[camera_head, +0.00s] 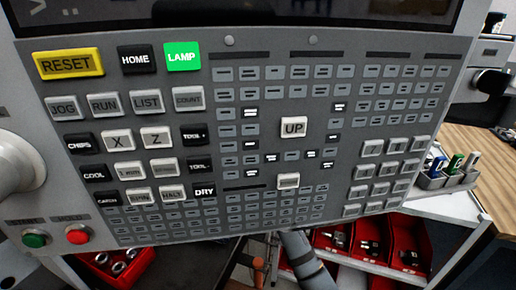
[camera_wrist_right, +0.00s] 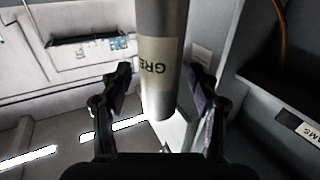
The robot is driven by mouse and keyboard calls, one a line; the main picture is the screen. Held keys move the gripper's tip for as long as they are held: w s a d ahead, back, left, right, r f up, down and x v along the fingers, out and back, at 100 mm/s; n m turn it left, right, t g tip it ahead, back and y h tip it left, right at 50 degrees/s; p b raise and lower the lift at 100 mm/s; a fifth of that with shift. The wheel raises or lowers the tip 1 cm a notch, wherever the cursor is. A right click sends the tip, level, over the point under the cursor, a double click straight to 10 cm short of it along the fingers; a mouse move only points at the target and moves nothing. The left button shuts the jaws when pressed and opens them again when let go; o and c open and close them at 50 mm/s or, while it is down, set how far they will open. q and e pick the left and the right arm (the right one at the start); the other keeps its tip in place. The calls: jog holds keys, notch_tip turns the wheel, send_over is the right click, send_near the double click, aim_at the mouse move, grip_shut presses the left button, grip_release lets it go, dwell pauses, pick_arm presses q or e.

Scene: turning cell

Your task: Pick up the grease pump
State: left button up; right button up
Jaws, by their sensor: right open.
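The grease pump (camera_wrist_right: 163,70) shows in the right wrist view as a grey cylinder with a pale label whose visible letters read "GRE" upside down. It runs down from the top edge to a rounded lower end. My right gripper (camera_wrist_right: 158,84) is open, with one dark finger on each side of the cylinder; a gap shows at the left finger, and contact at the right one is hard to tell. The pump's upper part is cut off by the frame. I cannot make out the pump in the head view. My left gripper is not in view.
A machine control panel (camera_head: 225,110) fills most of the head view. Below it are red bins with parts (camera_head: 406,246) and a red tray (camera_head: 116,268). A grey caddy (camera_head: 445,180) stands at right beside a wooden surface (camera_head: 485,150). A dark compartment edge (camera_wrist_right: 285,90) lies right of my right gripper.

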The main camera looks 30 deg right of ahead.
jog(key=shift+w, duration=0.15)
jog(key=shift+c, duration=1.3)
jog(key=shift+r, duration=0.1)
grip_shut()
